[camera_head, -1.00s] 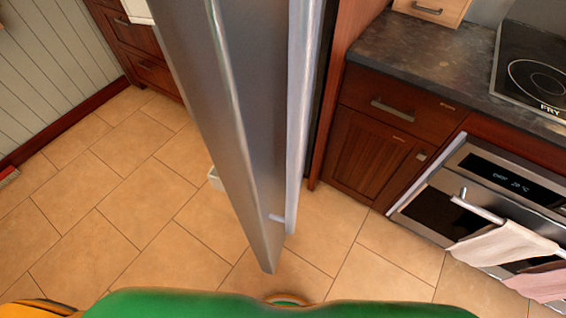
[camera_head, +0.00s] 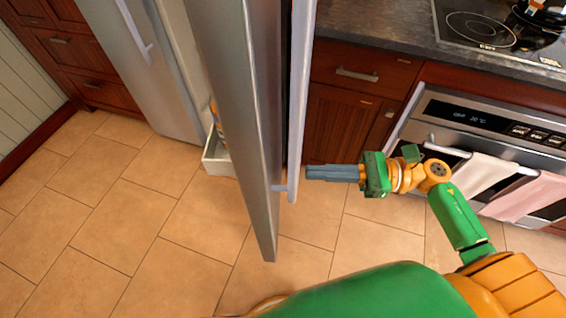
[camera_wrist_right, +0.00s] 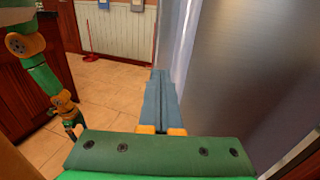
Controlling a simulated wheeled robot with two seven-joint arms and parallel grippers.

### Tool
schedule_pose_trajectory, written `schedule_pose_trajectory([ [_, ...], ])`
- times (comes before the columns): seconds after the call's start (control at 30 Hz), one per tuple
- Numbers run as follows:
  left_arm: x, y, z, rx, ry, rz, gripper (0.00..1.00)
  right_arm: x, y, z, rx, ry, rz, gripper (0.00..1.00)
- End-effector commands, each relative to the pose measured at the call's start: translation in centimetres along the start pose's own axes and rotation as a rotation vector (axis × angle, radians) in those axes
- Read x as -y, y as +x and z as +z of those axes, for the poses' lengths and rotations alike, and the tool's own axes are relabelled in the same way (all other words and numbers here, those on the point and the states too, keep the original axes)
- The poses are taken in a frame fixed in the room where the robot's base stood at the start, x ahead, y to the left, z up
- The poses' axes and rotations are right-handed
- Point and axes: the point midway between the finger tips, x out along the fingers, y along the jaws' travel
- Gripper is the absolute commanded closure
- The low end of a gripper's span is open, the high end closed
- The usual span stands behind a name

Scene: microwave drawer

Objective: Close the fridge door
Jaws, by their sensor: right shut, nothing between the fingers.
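The fridge door (camera_head: 232,90) stands open and nearly edge-on in the middle of the head view. A long pale handle bar (camera_head: 302,80) runs down its right side. My right gripper (camera_head: 310,172) is shut and empty, its fingers pointing left at the handle's lower part. I cannot tell whether they touch. In the right wrist view the closed fingers (camera_wrist_right: 158,78) point forward, with a broad grey metal surface (camera_wrist_right: 255,70) close on their right. My left arm shows at the left there; its gripper (camera_wrist_right: 75,124) is small and dark, its jaws unclear.
Another fridge door (camera_head: 150,85) with a handle is at the left, with a white bin (camera_head: 215,158) beside it. Brown cabinets (camera_head: 340,120) and an oven (camera_head: 485,120) with hanging towels stand at the right. The tiled floor (camera_head: 130,220) at left is clear.

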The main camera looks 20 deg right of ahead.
Motion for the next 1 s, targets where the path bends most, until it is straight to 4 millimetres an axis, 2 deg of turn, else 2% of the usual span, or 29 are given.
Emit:
schedule_pose_trajectory([
  [0.03,0.0,-1.0,-0.1,0.000,0.000,0.000,0.00,0.0,1.1,0.7,0.004,-0.001,0.001,1.00],
  [0.2,0.1,-2.5,-0.3,-0.001,0.000,0.000,0.00,0.0,4.4,0.6,0.004,0.001,0.000,1.00],
  [0.33,0.1,-3.1,-0.3,-0.001,0.000,0.000,0.00,0.0,6.0,0.4,0.004,0.002,-0.002,1.00],
  [1.0,0.1,-3.2,-0.3,0.000,0.001,-0.001,0.00,0.0,7.6,-0.1,-0.001,0.004,-0.010,1.00],
])
